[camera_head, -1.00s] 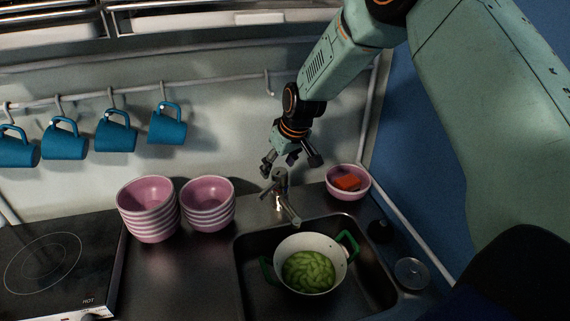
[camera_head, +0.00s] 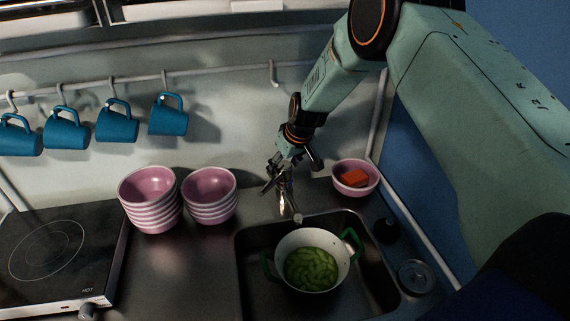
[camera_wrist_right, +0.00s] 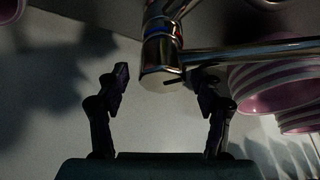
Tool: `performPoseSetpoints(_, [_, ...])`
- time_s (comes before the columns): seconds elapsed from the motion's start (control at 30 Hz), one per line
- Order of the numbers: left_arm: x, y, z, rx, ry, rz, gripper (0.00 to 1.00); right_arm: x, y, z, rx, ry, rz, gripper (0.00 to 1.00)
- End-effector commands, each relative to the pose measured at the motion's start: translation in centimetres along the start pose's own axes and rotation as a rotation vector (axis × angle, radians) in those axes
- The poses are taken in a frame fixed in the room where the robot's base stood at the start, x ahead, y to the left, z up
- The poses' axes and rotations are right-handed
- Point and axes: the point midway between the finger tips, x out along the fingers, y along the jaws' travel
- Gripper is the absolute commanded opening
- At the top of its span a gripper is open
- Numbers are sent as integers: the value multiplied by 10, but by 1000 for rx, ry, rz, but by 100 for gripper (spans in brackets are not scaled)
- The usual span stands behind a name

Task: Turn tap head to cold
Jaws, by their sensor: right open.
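The metal tap (camera_head: 294,207) stands behind the sink, its spout pointing toward the basin. My right gripper (camera_head: 277,184) is at the tap's top and partly hides it. In the right wrist view, the chrome tap (camera_wrist_right: 161,55) has red and blue marks on its upper body, and a long bar runs from it to the right. The open right gripper (camera_wrist_right: 161,82) has one finger on each side of the tap's near end. The right finger is close to the tap; contact cannot be told. A gap shows at the left finger. My left gripper is not in view.
A white pot (camera_head: 281,246) with green handles and green contents sits in the sink (camera_head: 250,296). A pink bowl (camera_head: 341,190) with an orange-red item stands right of the tap. Striped bowl stacks (camera_head: 149,210) (camera_head: 210,207) and a hob (camera_head: 62,258) are left. Blue mugs (camera_head: 117,125) hang above.

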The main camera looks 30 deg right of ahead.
Motion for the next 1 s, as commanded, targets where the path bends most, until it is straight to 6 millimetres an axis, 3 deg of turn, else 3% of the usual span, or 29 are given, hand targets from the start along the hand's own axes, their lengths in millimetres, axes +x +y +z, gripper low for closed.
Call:
performPoseSetpoints(0.3, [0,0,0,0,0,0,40,2,3,-2,-1,1,0,65])
performPoseSetpoints(1.0, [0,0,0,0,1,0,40,2,3,-1,-1,0,0,6])
